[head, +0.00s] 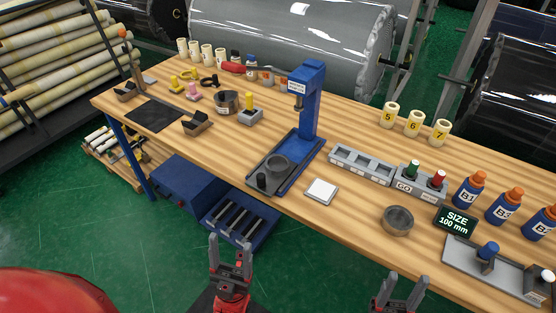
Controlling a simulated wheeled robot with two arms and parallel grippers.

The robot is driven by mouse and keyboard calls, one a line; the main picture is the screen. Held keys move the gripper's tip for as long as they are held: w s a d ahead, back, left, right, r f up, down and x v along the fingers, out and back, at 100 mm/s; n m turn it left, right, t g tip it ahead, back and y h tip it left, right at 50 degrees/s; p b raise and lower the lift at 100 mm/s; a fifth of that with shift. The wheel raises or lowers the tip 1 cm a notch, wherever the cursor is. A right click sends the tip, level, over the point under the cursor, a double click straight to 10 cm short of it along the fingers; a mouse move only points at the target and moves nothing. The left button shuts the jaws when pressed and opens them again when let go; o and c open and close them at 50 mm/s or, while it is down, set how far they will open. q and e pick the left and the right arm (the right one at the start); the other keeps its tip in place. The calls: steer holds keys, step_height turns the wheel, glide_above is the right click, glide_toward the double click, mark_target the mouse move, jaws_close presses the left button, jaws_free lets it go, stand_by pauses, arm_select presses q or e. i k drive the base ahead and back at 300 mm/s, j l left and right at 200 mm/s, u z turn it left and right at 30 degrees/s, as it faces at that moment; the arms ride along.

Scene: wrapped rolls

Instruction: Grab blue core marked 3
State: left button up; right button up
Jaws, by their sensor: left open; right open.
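I cannot make out a blue core marked 3. Several cream cores (207,53) stand in a row at the table's far left; their markings are too small to read. Three more cream cores stand at the back right, marked 5 (389,115), 6 (414,124) and 7 (440,132). A blue bottle with an orange cap (504,207), seemingly marked B3, stands at the right. My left gripper (229,244) is open and empty, in front of the table's front edge. My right gripper (406,281) is open and empty, further right, also before the edge.
A blue press (309,100) stands mid-table. A grey slotted tray (360,164), a GO block with green and red pegs (418,183), a metal bowl (397,221) and a SIZE 100 mm display (457,220) are to its right. A blue cabinet (186,188) sits below the table.

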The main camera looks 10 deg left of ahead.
mark_target(499, 210)
steer(key=k+z, duration=0.1)
steer(key=z, duration=0.7)
steer(key=k+z, duration=0.15)
steer(key=z, duration=0.2)
steer(key=i+j+z, duration=0.25)
steer(key=k+l, duration=0.05)
steer(key=k, duration=0.05)
